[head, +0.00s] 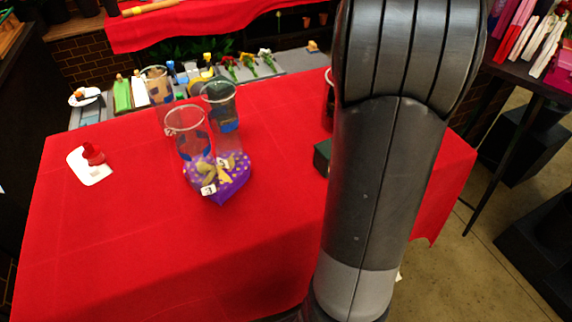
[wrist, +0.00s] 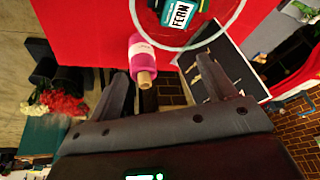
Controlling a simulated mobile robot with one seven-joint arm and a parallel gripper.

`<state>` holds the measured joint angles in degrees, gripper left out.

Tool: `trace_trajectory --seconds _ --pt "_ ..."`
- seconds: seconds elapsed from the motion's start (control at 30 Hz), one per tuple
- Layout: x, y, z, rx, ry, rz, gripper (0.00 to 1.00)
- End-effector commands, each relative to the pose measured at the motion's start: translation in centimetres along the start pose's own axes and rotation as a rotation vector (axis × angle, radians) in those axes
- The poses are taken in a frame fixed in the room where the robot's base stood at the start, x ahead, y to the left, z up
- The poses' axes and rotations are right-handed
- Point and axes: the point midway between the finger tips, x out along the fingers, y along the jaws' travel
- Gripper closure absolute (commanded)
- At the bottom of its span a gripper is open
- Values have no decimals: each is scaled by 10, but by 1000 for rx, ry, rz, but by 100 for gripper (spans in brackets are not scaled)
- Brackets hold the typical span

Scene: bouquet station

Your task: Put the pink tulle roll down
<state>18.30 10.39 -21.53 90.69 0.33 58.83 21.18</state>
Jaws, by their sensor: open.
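The pink tulle roll (wrist: 141,50) shows in the wrist view, a bright pink cylinder with a pale band and a wooden core end (wrist: 146,79) pointing towards me. It appears to be on the red-covered table (wrist: 85,25) near its edge. My gripper (wrist: 163,67) is open, with one dark finger on each side. The roll lies ahead between the finger directions, nearer the left finger, with visible gaps and no finger closed on it. In the head view my arm covers that area, so neither roll nor gripper shows there.
A clear container with a FERN label (wrist: 181,14) stands close beside the roll. A dark green block (head: 322,157) sits beside the arm. The table's front left is clear.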

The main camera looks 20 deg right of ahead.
Motion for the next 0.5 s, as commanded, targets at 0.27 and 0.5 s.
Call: trace_trajectory --seconds 0.27,0.5 --pt "-61 -37 131 -281 -20 -171 24" --pt "-94 -40 249 -547 -5 -278 24"
